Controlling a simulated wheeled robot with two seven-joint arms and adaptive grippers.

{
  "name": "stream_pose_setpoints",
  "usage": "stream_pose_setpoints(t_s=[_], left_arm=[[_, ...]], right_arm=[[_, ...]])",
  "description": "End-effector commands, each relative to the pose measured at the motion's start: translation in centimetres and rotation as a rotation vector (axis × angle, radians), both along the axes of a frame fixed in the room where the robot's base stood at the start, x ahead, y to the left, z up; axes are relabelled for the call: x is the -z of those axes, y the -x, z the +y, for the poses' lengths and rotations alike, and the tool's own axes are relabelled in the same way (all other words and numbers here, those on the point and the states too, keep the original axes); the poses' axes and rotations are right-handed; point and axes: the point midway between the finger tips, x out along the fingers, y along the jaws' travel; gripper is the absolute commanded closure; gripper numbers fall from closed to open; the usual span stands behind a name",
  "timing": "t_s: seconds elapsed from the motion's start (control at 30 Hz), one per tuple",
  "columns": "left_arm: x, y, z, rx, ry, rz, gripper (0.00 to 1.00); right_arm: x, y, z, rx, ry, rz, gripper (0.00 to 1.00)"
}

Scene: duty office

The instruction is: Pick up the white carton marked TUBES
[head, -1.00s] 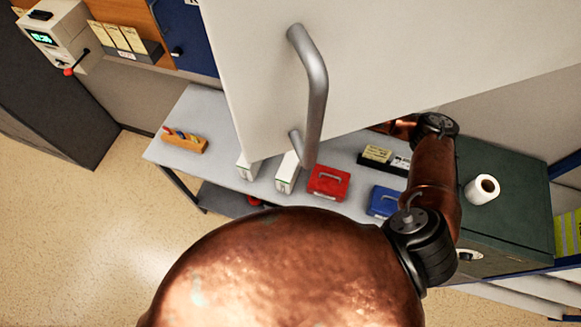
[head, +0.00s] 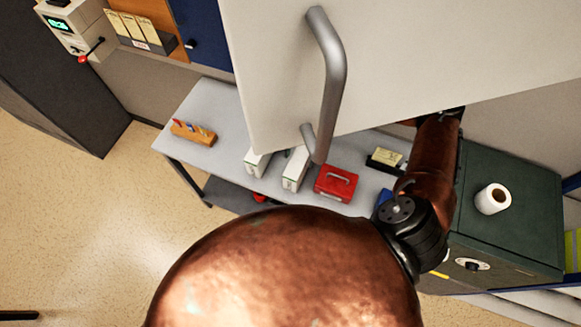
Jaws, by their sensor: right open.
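Two white cartons stand on the grey table, a left one (head: 257,162) and a right one (head: 295,169), both partly covered by the white door panel. I cannot read any marking, so I cannot tell which says TUBES. My right arm reaches over the table's right end and goes behind the door panel. My right gripper is mostly hidden there, and its fingertips do not show. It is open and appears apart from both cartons. My left gripper is not in view.
The white door panel (head: 270,70) with a grey handle (head: 333,75) hangs over the table (head: 215,100). A red box (head: 335,184) is beside the cartons. A wooden block with pens (head: 193,133) stands left. A green safe (head: 510,215) bears a white roll (head: 493,199).

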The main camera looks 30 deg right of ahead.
Motion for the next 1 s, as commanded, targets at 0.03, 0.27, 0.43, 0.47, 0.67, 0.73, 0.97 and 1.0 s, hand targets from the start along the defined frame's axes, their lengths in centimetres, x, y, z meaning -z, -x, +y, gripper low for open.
stream_pose_setpoints(t_s=[0.03, 0.27, 0.43, 0.47, 0.67, 0.73, 0.97, 1.0], left_arm=[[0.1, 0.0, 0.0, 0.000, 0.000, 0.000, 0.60], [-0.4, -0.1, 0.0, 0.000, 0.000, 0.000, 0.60], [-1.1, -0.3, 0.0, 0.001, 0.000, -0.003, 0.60], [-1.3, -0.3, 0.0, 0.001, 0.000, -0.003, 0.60], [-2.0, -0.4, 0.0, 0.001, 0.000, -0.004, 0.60], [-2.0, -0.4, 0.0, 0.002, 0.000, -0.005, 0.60], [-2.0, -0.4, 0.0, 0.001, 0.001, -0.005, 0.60], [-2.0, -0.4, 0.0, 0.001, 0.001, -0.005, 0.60]], right_arm=[[0.2, 0.2, -0.1, 0.010, 0.005, 0.008, 0.38], [2.1, 0.8, 0.5, 0.019, 0.008, 0.016, 0.38], [3.8, 1.1, 1.1, 0.016, 0.008, 0.016, 0.38], [4.3, 1.2, 1.2, 0.016, 0.008, 0.018, 0.38], [6.9, 1.7, 1.9, 0.016, 0.008, 0.016, 0.38], [7.3, 1.8, 2.0, 0.015, 0.007, 0.015, 0.38], [7.5, 1.8, 2.1, 0.015, 0.007, 0.014, 0.38], [7.5, 1.8, 2.1, 0.015, 0.008, 0.014, 0.38]])
